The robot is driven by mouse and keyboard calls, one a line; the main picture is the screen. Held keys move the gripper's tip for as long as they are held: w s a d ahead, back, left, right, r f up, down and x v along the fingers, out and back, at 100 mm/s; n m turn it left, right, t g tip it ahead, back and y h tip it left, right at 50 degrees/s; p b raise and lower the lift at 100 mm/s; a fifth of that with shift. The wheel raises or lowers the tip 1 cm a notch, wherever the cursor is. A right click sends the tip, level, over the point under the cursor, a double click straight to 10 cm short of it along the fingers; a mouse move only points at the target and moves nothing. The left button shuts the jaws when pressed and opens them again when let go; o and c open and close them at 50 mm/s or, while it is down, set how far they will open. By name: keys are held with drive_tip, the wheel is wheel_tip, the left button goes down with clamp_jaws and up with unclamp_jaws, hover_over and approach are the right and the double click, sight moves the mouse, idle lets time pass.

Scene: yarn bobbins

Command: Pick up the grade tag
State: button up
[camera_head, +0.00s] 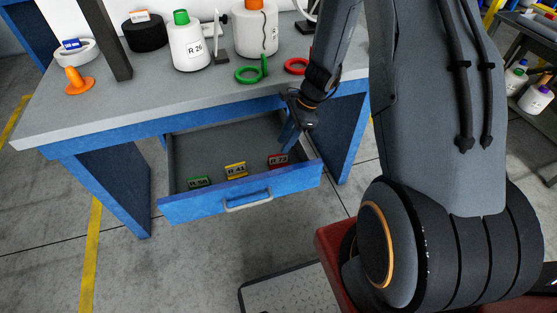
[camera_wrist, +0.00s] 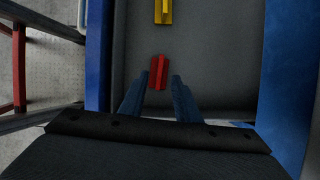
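Three small grade tags stand in the open drawer (camera_head: 222,140): a green one (camera_head: 199,182) at left, a yellow one (camera_head: 236,170) in the middle and a red one (camera_head: 278,161) at right. The green and yellow labels look like R.50 and R.41; the red one's is too small to read. My gripper (camera_head: 288,143) points down into the drawer's right side, above and behind the red tag. In the wrist view my gripper (camera_wrist: 157,82) is open and empty, with the red tag (camera_wrist: 158,72) lined up between its blue fingertips. The yellow tag (camera_wrist: 163,11) is farther up.
The drawer front with its handle (camera_head: 248,202) and the side walls enclose the tags. The grey desktop (camera_head: 130,103) overhangs the drawer's back. On it stand a bobbin labelled R 26 (camera_head: 188,45), another white bobbin (camera_head: 255,30), a green ring (camera_head: 251,71) and an orange piece (camera_head: 77,82).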

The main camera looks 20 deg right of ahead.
sight(278, 155)
drive_tip(key=shift+p+x, duration=0.8)
drive_tip(key=shift+x, duration=2.8)
drive_tip(key=shift+d, duration=0.15)
clamp_jaws()
